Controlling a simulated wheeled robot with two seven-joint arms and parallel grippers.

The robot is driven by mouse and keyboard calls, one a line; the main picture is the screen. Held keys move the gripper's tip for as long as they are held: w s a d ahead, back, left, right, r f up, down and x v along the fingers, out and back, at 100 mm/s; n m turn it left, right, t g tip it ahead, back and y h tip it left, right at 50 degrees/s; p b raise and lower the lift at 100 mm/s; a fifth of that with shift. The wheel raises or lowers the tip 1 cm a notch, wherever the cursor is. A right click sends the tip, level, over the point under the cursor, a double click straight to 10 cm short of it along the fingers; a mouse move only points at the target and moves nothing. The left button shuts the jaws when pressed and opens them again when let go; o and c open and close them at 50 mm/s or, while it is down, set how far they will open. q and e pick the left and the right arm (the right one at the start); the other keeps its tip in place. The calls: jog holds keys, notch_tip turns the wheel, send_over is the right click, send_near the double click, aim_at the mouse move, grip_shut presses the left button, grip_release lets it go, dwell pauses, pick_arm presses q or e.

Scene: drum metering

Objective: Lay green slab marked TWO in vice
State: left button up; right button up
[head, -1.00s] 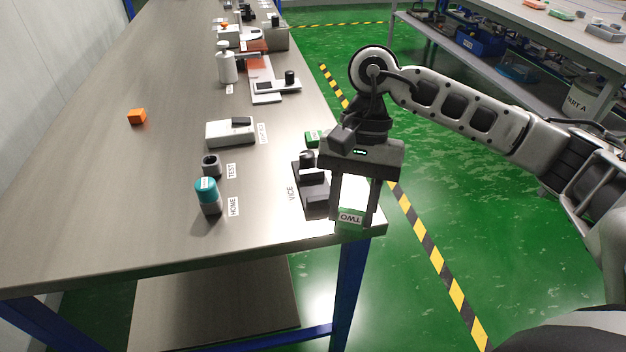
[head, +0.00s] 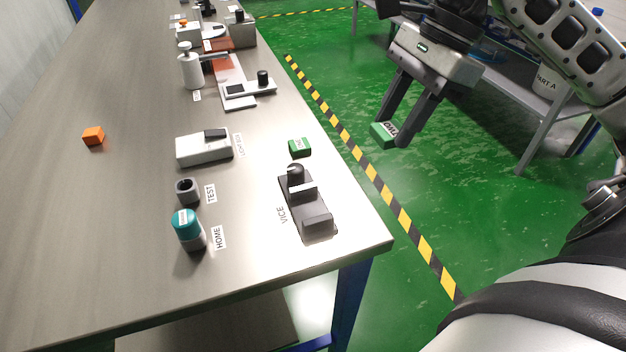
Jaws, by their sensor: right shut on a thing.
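My right gripper (head: 393,133) is shut on a green slab (head: 380,137) with a white label. The label is tilted and upside down; it seems to read TWO. The gripper holds the slab in the air, beyond the right edge of the table, over the floor in the picture. The black vice (head: 309,207) stands on the table near its front right corner, beside the VICE label. The space between its jaws is empty. A second green slab (head: 299,147) with a white label lies on the table behind the vice. My left gripper is not in view.
Left of the vice are a teal-capped cylinder (head: 187,229) by HOME, a dark socket (head: 187,191) by TEST and a white boxy device (head: 204,147). A white dispenser (head: 190,68) stands further back. An orange cube (head: 93,136) lies left. The left tabletop is largely clear.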

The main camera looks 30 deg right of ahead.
jog(key=w+a+f+p, duration=0.1)
jog(key=a+f, duration=0.1)
jog(key=a, duration=0.1)
jog(key=w+a+f+p, duration=0.1)
jog(key=w+a+f, duration=0.1)
jog(key=a+f, duration=0.1)
jog(key=w+a+f+p, duration=0.1)
jog(key=w+a+f, duration=0.1)
jog(key=a, duration=0.1)
jog(key=shift+f, duration=0.4)
jog(key=x, duration=0.3)
jog(key=shift+s+d+p, duration=0.1)
jog(key=shift+d+p, duration=0.2)
jog(key=shift+p, duration=0.1)
jog(key=shift+f, duration=0.4)
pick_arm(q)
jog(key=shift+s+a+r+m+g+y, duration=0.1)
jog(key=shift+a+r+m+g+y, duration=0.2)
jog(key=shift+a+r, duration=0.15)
pick_arm(e)
jog(key=shift+f, duration=0.1)
jog(key=shift+f+b, duration=0.3)
jog(key=shift+b, duration=0.1)
pick_arm(q)
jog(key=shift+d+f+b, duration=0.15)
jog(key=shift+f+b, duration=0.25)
jog(key=shift+b, duration=0.05)
pick_arm(e)
jog(key=shift+f, duration=0.35)
